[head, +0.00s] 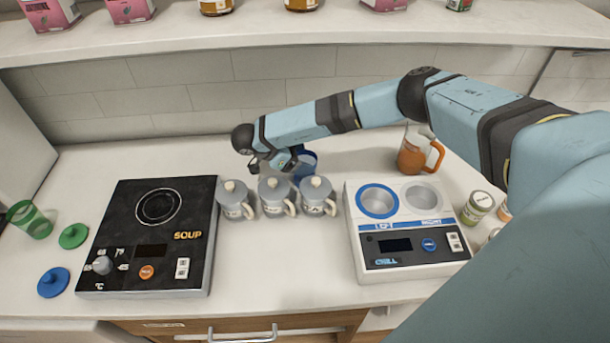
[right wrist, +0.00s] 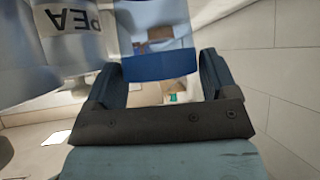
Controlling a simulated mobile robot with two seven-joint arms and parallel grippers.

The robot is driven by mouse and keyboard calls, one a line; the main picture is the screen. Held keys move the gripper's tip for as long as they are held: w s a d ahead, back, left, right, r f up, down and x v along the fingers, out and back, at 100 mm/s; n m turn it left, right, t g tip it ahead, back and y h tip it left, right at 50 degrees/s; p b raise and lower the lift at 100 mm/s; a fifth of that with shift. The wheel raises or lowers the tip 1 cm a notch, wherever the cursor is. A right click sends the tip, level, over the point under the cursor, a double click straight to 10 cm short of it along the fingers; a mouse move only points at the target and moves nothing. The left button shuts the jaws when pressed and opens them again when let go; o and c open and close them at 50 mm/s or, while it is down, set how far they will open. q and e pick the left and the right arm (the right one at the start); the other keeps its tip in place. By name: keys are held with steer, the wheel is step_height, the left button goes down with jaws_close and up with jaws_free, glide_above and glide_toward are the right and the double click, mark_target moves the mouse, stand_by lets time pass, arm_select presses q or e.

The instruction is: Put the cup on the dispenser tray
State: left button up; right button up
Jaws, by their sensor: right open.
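A see-through blue cup (head: 308,162) stands behind the row of grey lidded mugs, towards the back wall. It also shows large in the right wrist view (right wrist: 157,66), between the two fingers. My right gripper (head: 278,161) is open at the cup, low over the counter, with a finger to either side; I cannot tell whether they touch it. A second cup, green and see-through (head: 30,220), is tilted at the far left. No part is marked as a dispenser tray; a white CHILL unit (head: 380,262) has two round wells, left and right. My left gripper is not in view.
Several grey mugs (head: 276,195) stand close in front of my right gripper. A black SOUP hotplate (head: 125,240) is at left, with green (head: 73,236) and blue (head: 53,282) lids beside it. An orange jug (head: 412,155) stands behind the CHILL unit. The front middle counter is clear.

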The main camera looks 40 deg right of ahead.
steer(key=shift+a+r, duration=0.1)
steer(key=c, duration=0.9)
